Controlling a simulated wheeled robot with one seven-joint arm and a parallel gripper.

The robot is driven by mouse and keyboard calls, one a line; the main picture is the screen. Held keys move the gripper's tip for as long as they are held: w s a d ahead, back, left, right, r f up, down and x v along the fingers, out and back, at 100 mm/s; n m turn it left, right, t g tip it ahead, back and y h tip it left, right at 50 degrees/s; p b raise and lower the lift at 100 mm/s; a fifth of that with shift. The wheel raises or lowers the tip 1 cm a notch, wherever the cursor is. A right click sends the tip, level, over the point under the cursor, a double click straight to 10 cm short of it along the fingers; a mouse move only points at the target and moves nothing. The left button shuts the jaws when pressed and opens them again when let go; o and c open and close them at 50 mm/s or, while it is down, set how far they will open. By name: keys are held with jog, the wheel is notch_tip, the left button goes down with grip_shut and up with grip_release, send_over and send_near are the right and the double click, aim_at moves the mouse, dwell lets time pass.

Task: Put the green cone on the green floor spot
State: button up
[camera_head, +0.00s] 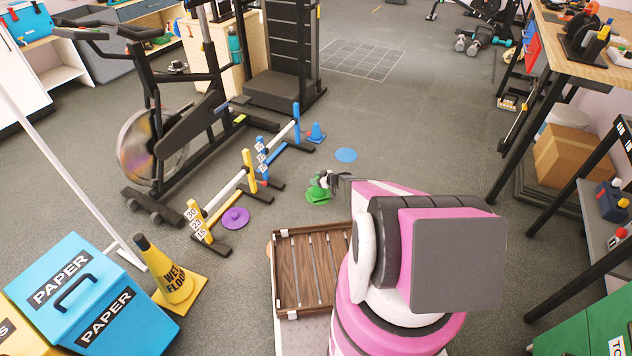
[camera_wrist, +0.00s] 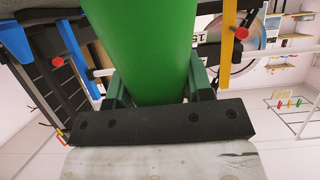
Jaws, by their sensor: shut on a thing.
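My gripper (camera_head: 329,180) is shut on the green cone (camera_head: 317,192), low over the floor in front of my arm. In the wrist view the cone (camera_wrist: 146,50) fills the middle, between the jaws (camera_wrist: 158,88). In the head view the cone is small and partly covered by the gripper. I cannot tell a green floor spot apart from the green of the cone; it may be under or behind it. I cannot tell whether the cone touches the floor.
A blue floor spot (camera_head: 346,155) lies just beyond the gripper. A blue cone (camera_head: 316,132) stands further back. A purple cone (camera_head: 236,216) is at left, near low hurdles (camera_head: 228,188). An exercise bike (camera_head: 160,140) stands beyond them.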

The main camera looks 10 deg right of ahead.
jog(key=shift+f, duration=0.55)
jog(key=shift+f, duration=0.1)
jog(key=o, duration=1.3)
jog(key=shift+c, duration=0.2)
